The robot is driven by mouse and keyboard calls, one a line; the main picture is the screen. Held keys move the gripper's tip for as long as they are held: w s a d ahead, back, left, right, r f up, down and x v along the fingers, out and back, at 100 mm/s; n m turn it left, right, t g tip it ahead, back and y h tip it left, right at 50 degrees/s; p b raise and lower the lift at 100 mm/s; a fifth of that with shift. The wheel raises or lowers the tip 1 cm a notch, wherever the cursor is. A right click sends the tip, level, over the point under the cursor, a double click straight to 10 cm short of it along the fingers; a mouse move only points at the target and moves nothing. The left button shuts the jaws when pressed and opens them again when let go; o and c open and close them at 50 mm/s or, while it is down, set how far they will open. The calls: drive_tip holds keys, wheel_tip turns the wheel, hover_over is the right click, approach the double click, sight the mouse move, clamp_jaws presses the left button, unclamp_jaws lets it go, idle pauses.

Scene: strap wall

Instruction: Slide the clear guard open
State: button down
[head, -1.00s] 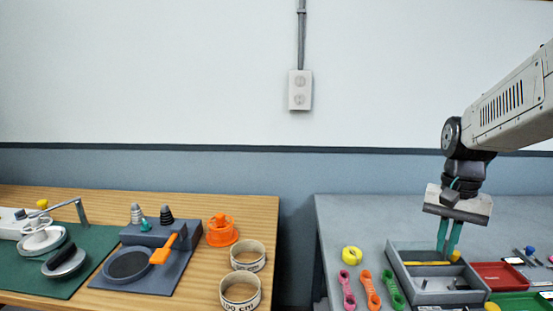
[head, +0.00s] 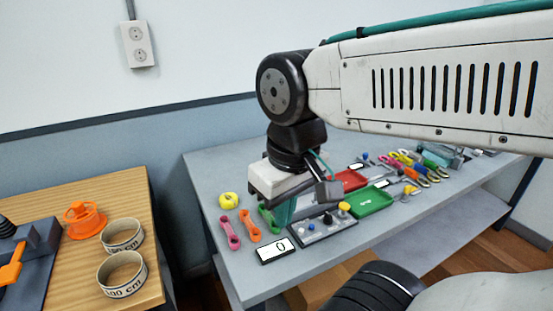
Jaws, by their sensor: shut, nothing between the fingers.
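No clear guard can be made out in the head view; it may be too transparent or hidden behind my gripper. A grey unit with small knobs (head: 322,229) sits at the near edge of the grey table, with a white display reading 0 (head: 276,250) at its front left. My gripper (head: 284,216) is shut and empty, its teal fingers pointing down over the left part of this unit. Whether the fingertips touch anything cannot be told. The gripper body hides part of the table behind it.
On the grey table (head: 205,170), a yellow tape roll (head: 228,200), pink (head: 230,232) and orange (head: 249,226) spoon-like pieces lie left of my gripper. A green tray (head: 371,201) and red tray (head: 349,180) lie right. A gap separates the wooden table (head: 155,255).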

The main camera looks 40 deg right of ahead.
drive_tip(key=w+d+f+m+t+y, duration=0.1)
drive_tip(key=w+d+f+m+t, duration=0.1)
drive_tip(key=d+m, duration=0.7)
drive_tip(key=w+d+f+m+t+y, duration=0.2)
drive_tip(key=d+f+m, duration=0.3)
drive_tip(key=d+m, duration=0.4)
drive_tip(key=w+d+f+m+t+y, duration=0.1)
drive_tip(key=w+d+f+m+t, duration=0.1)
drive_tip(key=d+m, duration=0.6)
drive_tip(key=shift+w+d+f+m+y, duration=0.25)
drive_tip(key=shift+d+f, duration=0.35)
drive_tip(key=shift+d, duration=0.3)
drive_tip(key=shift+w+d+f+m+y, duration=0.15)
drive_tip(key=shift+w+d+f, duration=0.15)
drive_tip(key=shift+d+f, duration=0.45)
drive_tip(key=w+d+r+m+t+h, duration=0.1)
drive_tip(key=w+d+m+t+h, duration=0.2)
drive_tip(key=d+m, duration=0.3)
drive_tip(key=shift+m, duration=0.3)
drive_tip(key=x, duration=0.9)
drive_tip(key=shift+a+f, duration=0.35)
drive_tip(key=shift+a, duration=0.05)
drive_tip(key=shift+w, duration=0.15)
